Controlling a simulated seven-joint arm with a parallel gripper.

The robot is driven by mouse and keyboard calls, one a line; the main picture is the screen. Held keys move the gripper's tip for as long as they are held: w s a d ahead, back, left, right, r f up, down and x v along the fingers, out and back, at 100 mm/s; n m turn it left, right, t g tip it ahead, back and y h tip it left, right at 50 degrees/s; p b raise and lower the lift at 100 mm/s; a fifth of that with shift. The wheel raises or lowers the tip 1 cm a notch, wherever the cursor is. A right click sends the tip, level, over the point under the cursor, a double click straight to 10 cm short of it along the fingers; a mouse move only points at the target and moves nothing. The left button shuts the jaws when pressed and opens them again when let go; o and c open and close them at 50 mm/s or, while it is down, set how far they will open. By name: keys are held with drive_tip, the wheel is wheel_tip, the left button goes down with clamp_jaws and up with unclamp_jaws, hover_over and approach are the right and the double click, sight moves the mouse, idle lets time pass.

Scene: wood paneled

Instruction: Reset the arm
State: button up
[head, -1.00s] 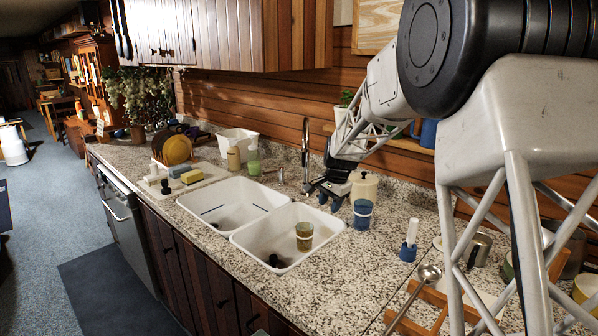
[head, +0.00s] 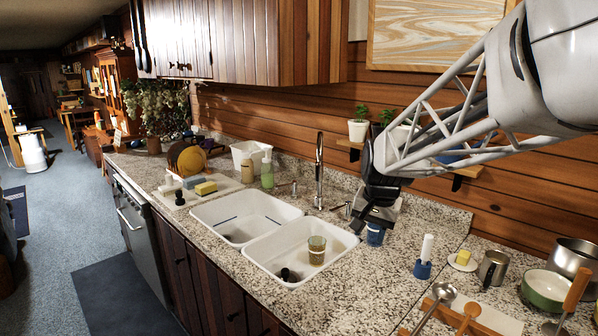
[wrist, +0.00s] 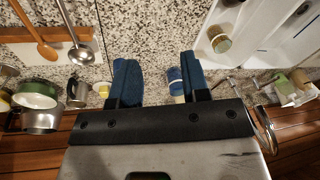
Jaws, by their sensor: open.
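My gripper (head: 362,225) is over the counter just right of the sink, its fingers pointing down. In the wrist view its two blue-padded fingers (wrist: 158,70) stand wide apart with nothing clamped between them. My arm reaches in from the upper right.
The double sink (head: 262,262) holds a tumbler (head: 317,250); the faucet (head: 319,170) rises behind it. A blue holder with a white stick (head: 423,262), a metal mug (head: 492,268) and a green pot (head: 546,290) stand to the right. A plant shelf (head: 457,172) is on the wall behind.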

drive_tip(key=s+d+f+n, duration=0.1)
drive_tip(key=s+n, duration=0.1)
drive_tip(key=s, duration=1.3)
drive_tip(key=s+d+f+n+h, duration=0.1)
drive_tip(key=s+f+n, duration=0.1)
drive_tip(key=s, duration=1.2)
drive_tip(key=shift+s+n+t, duration=0.3)
drive_tip(key=shift+s+n, duration=0.05)
drive_tip(key=shift+n, duration=0.15)
